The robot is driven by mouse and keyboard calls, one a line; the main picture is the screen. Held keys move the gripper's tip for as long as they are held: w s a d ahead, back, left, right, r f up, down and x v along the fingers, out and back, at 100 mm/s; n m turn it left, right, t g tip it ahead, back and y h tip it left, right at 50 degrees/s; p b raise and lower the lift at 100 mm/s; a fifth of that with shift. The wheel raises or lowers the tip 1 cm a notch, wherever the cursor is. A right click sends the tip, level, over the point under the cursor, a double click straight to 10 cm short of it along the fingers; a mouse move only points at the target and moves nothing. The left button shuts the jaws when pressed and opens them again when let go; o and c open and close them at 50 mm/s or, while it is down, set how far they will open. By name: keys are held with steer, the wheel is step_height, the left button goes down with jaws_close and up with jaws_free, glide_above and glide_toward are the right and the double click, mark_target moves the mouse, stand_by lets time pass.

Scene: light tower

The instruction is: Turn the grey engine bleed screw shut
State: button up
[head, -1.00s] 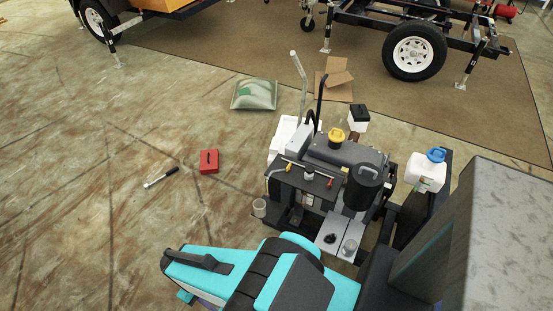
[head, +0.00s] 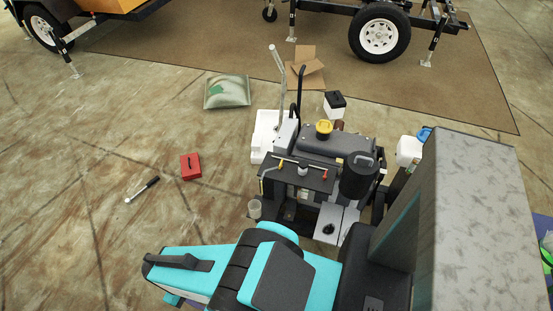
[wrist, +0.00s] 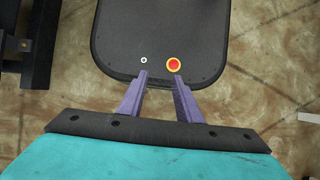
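The engine (head: 335,147) stands on a dark frame at the middle right of the head view. A dark shelf (head: 318,178) on its near side carries small fittings with yellow, pale and red parts. The grey bleed screw is too small for me to pick out surely among them. In the wrist view my gripper (wrist: 160,78) has its two purple fingers apart with nothing between them. The gripper is away from the engine, which does not show in the wrist view. My teal arm covers the floor in front of the engine in the head view.
A red box (head: 191,167) and a ratchet-like tool (head: 142,189) lie on the floor to the left. A green and white bag (head: 227,92) and an open cardboard box (head: 303,70) lie behind. A white canister with a blue cap (head: 410,148) is at the right. The left floor is mostly clear.

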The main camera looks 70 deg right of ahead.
steer(key=o, duration=0.5)
steer(key=shift+d, duration=0.15)
steer(key=shift+o, duration=0.2)
steer(key=w+d+r+t+p, duration=0.1)
steer(key=w+d+r, duration=0.3)
steer(key=d, duration=0.5)
steer(key=w+d+r, duration=0.4)
steer(key=d, duration=0.6)
steer(key=w+d+r+t+p, duration=0.1)
steer(key=w+d+r, duration=0.3)
steer(key=d, duration=0.5)
steer(key=p, duration=0.2)
glide_toward(281, 163)
steer(key=w+v, duration=0.1)
steer(key=v, duration=0.5)
steer(key=shift+f+g, duration=0.3)
steer(key=shift+g, duration=0.1)
steer(key=shift+s+f, duration=0.1)
steer(key=shift+f, duration=0.05)
steer(key=shift+p+x, duration=1.8)
steer(key=shift+x, duration=5)
